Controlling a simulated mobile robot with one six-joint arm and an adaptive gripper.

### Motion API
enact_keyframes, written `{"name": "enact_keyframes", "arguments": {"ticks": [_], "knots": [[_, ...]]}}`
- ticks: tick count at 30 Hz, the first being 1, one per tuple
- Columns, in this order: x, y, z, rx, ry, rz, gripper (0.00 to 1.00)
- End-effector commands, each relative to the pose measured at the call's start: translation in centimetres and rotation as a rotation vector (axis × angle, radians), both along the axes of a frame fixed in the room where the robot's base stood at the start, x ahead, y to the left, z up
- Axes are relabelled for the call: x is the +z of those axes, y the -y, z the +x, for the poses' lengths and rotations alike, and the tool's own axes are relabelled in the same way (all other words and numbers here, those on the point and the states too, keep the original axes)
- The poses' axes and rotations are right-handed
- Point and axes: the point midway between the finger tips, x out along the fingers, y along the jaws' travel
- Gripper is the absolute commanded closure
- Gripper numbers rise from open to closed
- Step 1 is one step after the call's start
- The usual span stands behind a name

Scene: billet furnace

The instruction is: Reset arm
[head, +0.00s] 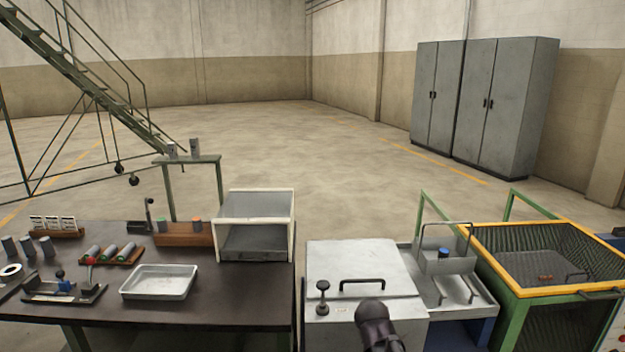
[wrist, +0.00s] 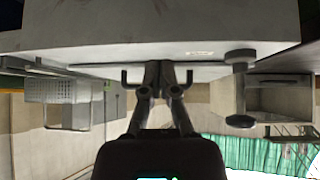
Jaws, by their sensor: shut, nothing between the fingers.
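My gripper (wrist: 160,78) is in the middle of the wrist view, its two dark fingers closed together and empty. The fingertips overlap the dark handle (wrist: 128,76) of the grey furnace lid in that picture; I cannot tell whether they touch it. In the head view a dark part of my arm (head: 374,318) stands in front of the light grey furnace box (head: 330,270). The fingertips cannot be made out there. The lid handle (head: 362,281) and a dark knob (head: 323,287) show on the box, and the lid looks closed.
Left is a dark workbench (head: 220,300) with a white tray (head: 160,281), racks and an open-fronted box (head: 255,243). Right of the furnace are a wire-handled basket (head: 446,262) and a yellow-rimmed green bin (head: 545,292).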

Motion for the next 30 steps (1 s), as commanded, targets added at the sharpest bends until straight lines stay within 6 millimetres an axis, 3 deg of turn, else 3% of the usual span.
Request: {"name": "enact_keyframes", "arguments": {"ticks": [15, 21, 30], "knots": [[0.2, 2.6, -12.5, 0.01, -0.603, 0.036, 1.0], [0.5, 2.7, -14.6, 0.022, -0.699, 0.05, 1.0], [0.4, 2.7, -14.8, 0.024, -0.711, 0.052, 1.0]]}}
